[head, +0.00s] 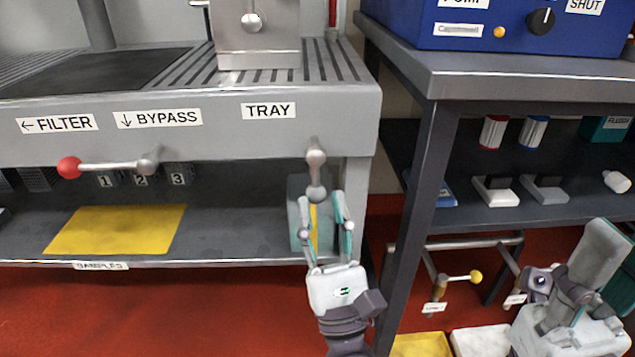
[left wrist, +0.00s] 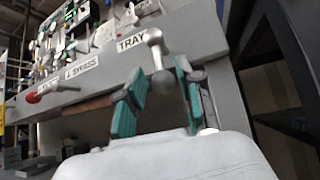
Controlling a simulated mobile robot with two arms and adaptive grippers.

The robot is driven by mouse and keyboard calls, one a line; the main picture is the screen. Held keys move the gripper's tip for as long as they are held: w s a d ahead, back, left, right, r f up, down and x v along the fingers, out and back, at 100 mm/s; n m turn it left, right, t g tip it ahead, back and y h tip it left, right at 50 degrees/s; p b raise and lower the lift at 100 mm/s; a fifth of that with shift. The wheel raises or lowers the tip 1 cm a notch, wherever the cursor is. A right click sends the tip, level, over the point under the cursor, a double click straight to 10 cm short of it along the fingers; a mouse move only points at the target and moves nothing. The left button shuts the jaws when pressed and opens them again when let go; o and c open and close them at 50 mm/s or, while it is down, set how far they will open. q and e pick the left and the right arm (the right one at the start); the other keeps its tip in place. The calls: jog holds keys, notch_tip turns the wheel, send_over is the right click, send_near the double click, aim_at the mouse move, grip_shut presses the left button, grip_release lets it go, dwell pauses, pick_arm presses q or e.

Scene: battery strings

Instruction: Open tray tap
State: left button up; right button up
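The tray tap (head: 316,175) is a grey metal handle with rounded ends on the front of the bench, right of and below the TRAY label (head: 269,111). Its handle hangs down. It also shows in the left wrist view (left wrist: 158,58), between and beyond the fingertips. My left gripper (head: 325,204) is open just below the tap, fingers pointing up at its lower end. In the left wrist view the teal finger pads (left wrist: 158,98) stand apart; contact with the handle cannot be told. My right gripper is at the lower right of the head view (head: 572,290), its fingertips unclear.
A red-knobbed lever (head: 110,165) lies level under the FILTER and BYPASS labels. A yellow mat (head: 115,229) lies on the lower shelf. A dark table (head: 500,75) with a blue box (head: 495,25) stands right. A yellow-knobbed valve (head: 460,279) is below it.

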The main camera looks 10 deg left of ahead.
pick_arm(q)
jog(key=v, duration=0.7)
jog(key=shift+f, duration=0.15)
